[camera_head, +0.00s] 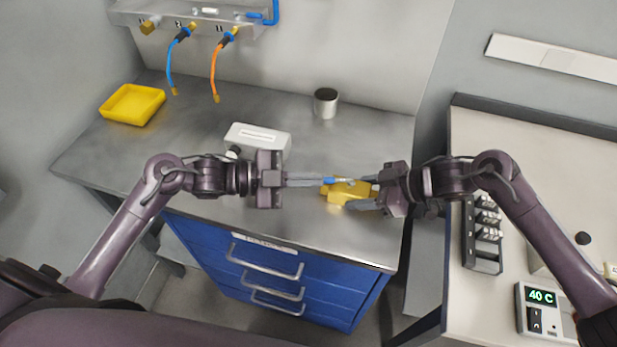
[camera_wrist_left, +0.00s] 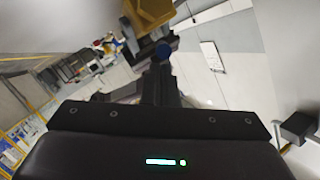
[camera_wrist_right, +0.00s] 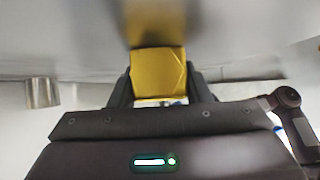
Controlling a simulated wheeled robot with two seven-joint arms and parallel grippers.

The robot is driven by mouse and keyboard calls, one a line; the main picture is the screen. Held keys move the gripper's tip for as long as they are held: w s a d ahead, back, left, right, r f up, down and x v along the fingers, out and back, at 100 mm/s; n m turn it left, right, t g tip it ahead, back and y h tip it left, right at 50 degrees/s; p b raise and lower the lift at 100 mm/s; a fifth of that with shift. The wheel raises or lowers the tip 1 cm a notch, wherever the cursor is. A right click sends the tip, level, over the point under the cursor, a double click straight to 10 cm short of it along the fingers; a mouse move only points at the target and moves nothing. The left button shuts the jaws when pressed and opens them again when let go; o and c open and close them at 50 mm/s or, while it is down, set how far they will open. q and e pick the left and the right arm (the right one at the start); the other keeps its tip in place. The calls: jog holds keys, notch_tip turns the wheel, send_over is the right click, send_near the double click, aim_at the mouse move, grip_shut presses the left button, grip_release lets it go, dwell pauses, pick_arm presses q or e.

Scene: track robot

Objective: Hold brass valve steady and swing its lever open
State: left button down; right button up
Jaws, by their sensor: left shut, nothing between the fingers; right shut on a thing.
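The brass valve (camera_head: 345,191) is at the right part of the steel bench, near its front edge.
A white box (camera_head: 258,137) stands behind my left gripper. A metal cup (camera_head: 326,102) is at the back. A yellow tray (camera_head: 132,104) is at the far left. Blue (camera_head: 170,65) and orange (camera_head: 215,70) hoses hang from a wall shelf. A side table (camera_head: 540,165) is at right.

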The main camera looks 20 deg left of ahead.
pick_arm(q)
jog(key=shift+w+a+f, duration=0.2)
jog(key=shift+w+f, duration=0.05)
jog(key=shift+w, duration=0.4)
pick_arm(e)
jog(key=shift+s+d+f, duration=0.1)
jog(key=shift+f, duration=0.2)
pick_arm(q)
jog(key=shift+w+a+f, duration=0.15)
jog(key=shift+s+r, duration=0.2)
jog(key=shift+r, duration=0.05)
pick_arm(e)
jog(key=o, duration=0.9)
jog(key=shift+c, duration=0.2)
pick_arm(q)
jog(key=s+a+r, duration=0.4)
jog(key=a+r, duration=0.1)
jog(key=a, duration=0.3)
jog(key=shift+s+a+r, duration=0.15)
jog(key=shift+s+a, duration=0.2)
jog(key=shift+s, duration=0.05)
pick_arm(e)
jog(key=o, duration=0.5)
jog(key=shift+w+r, duration=0.1)
jog(key=shift+w, duration=0.1)
